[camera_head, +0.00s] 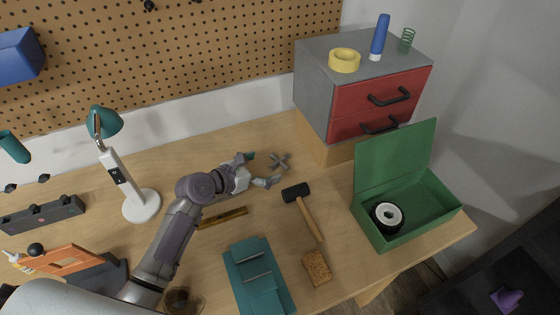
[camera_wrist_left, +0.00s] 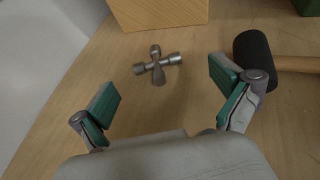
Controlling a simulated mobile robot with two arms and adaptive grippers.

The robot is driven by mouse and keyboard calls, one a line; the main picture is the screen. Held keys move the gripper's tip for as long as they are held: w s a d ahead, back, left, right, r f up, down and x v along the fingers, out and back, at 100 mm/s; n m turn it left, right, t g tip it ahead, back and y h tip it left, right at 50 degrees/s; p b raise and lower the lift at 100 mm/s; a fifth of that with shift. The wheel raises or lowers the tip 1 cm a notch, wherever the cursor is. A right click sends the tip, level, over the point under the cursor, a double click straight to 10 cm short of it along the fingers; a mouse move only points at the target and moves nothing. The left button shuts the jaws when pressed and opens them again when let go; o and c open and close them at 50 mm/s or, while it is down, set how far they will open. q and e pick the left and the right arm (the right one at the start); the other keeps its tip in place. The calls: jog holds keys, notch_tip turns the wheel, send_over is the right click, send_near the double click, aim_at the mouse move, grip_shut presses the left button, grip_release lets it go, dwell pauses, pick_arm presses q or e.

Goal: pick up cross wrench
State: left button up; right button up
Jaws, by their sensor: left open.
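The cross wrench (camera_head: 281,161) is a small grey metal cross lying on the wooden table, below the drawer cabinet's wooden base. In the left wrist view the cross wrench (camera_wrist_left: 158,65) lies ahead of the fingers, roughly between their lines, and apart from them. My left gripper (camera_head: 260,168) reaches in from the left and is just left of the wrench. In the wrist view the left gripper (camera_wrist_left: 165,103) shows its two green-padded fingers spread wide with nothing between them. My right gripper is not in view.
A black-headed hammer (camera_head: 303,203) lies right of the gripper, its head near the right finger in the wrist view (camera_wrist_left: 254,52). A green open box (camera_head: 408,220) holds a roll. A red-drawer cabinet (camera_head: 350,85) stands behind. A sponge (camera_head: 317,268) and teal case (camera_head: 257,275) lie in front.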

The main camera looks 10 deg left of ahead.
aim_at(281, 159)
pick_arm(q)
jog(key=x, duration=0.6)
jog(key=shift+w+a+f, duration=0.25)
jog(key=shift+w+f, duration=0.1)
jog(key=shift+w, duration=0.05)
jog(key=shift+s+r, duration=0.1)
jog(key=shift+c, duration=1)
jog(key=c, duration=1)
